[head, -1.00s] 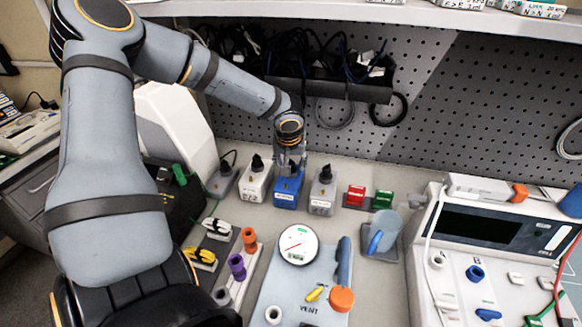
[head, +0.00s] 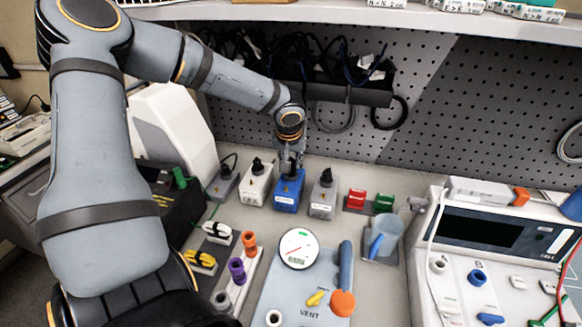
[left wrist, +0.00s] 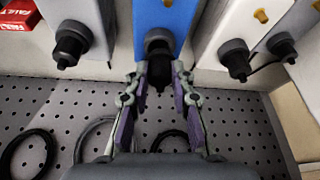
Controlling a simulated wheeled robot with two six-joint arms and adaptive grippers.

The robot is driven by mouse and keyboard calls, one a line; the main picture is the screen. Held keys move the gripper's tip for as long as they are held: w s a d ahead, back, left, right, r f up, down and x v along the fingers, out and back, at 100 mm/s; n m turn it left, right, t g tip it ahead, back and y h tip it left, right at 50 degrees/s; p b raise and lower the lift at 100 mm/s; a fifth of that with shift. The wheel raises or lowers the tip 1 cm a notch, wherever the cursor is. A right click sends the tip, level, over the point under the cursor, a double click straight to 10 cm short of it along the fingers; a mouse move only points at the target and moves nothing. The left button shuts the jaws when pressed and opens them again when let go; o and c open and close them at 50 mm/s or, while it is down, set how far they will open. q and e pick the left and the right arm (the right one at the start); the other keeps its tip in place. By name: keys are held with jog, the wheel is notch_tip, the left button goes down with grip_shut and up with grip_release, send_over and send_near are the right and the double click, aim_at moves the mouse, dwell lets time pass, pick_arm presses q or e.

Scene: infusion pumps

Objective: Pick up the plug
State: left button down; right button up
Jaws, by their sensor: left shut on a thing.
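My left gripper (head: 290,162) is over the blue box (head: 288,189) in the middle of the row at the back of the bench. In the head view the fingers largely hide the plug. My right gripper is not in view.
Black plugs also stand on the white box (head: 255,186) to the left, and on the grey boxes at the left (head: 222,183) and right (head: 323,195). A pegboard (head: 440,120) rises behind. Red (head: 356,199) and green (head: 384,203) blocks and a jug (head: 385,238) are to the right.

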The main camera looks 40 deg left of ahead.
pick_arm(q)
jog(key=s+d+r, duration=0.9)
jog(key=s+r, duration=0.1)
jog(key=r, duration=0.1)
jog(key=shift+s+d, duration=0.15)
jog(key=shift+d, duration=0.15)
jog(key=shift+a, duration=0.1)
